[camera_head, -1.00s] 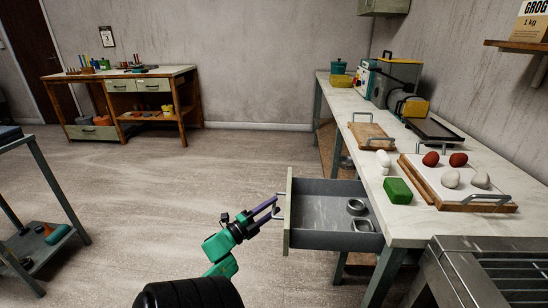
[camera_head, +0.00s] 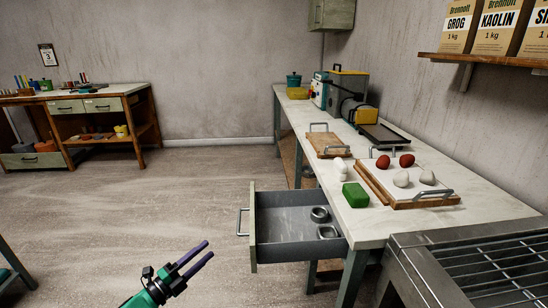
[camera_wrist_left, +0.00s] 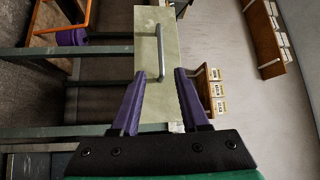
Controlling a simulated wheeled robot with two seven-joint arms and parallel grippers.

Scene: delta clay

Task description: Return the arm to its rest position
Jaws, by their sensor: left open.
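My left gripper (camera_head: 197,257) is in the lower middle of the head view, with purple fingers apart and nothing between them. In the left wrist view its fingers (camera_wrist_left: 158,80) also stand apart and empty. The open drawer (camera_head: 285,245) sticks out from the worktable to the right of the gripper, with two grey rings (camera_head: 320,214) inside. Its handle (camera_head: 239,222) is on the pale front panel, clear of the fingers. The handle also shows in the left wrist view (camera_wrist_left: 162,52), beyond the fingertips. My right gripper is not in view.
The worktable (camera_head: 390,222) runs along the right, with a green block (camera_head: 355,195), a board with red and white lumps (camera_head: 416,199) and machines at the back. A metal rack (camera_head: 490,268) stands at the lower right. The floor left of the drawer is open.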

